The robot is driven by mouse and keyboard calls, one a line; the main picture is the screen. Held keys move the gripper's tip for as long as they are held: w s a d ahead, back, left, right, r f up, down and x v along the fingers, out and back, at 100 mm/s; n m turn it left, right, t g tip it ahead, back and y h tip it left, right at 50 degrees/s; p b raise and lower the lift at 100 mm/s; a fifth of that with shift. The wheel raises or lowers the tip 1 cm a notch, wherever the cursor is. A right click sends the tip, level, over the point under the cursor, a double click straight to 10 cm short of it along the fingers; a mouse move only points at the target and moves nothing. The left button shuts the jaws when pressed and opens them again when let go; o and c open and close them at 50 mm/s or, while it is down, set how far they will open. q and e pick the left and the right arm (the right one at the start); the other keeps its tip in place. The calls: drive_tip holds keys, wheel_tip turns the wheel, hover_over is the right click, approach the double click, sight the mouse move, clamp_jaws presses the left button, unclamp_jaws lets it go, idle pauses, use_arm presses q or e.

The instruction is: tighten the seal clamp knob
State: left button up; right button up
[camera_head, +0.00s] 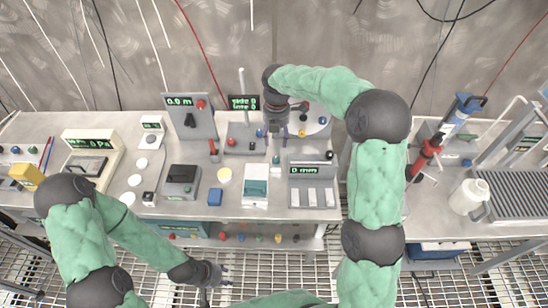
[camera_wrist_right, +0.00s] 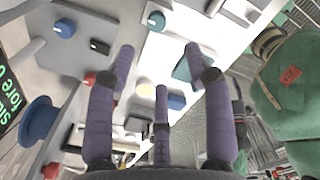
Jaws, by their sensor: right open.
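My right gripper (camera_head: 277,135) hangs fingers-down over the back middle of the bench, beside a small panel with a lit display (camera_head: 243,102). In the right wrist view its purple fingers (camera_wrist_right: 158,62) are spread, with nothing between them. That view shows a blue knob (camera_wrist_right: 64,28), a larger blue knob (camera_wrist_right: 38,122) beside the display, a teal knob (camera_wrist_right: 156,21) and a partly cut-off red knob (camera_wrist_right: 50,170). I cannot tell which one is the seal clamp knob. My left gripper (camera_head: 215,281) is low at the bench's front, over the grating, its fingers apart and empty.
A grey upright panel (camera_head: 190,118) with a red knob stands left of my right gripper. A blue block (camera_head: 215,197), a teal-and-white box (camera_head: 255,187) and a black-topped unit (camera_head: 181,178) sit in front. A white jug (camera_head: 468,196) stands on the right bench.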

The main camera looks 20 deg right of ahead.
sight(276, 159)
drive_tip(key=f+b, duration=0.1)
drive_tip(key=f, duration=0.4)
drive_tip(key=f+b, duration=0.2)
drive_tip(key=f, duration=0.4)
drive_tip(key=shift+w+f+b, duration=0.2)
drive_tip(key=shift+f+b, duration=0.05)
drive_tip(key=shift+b, duration=0.05)
clamp_jaws()
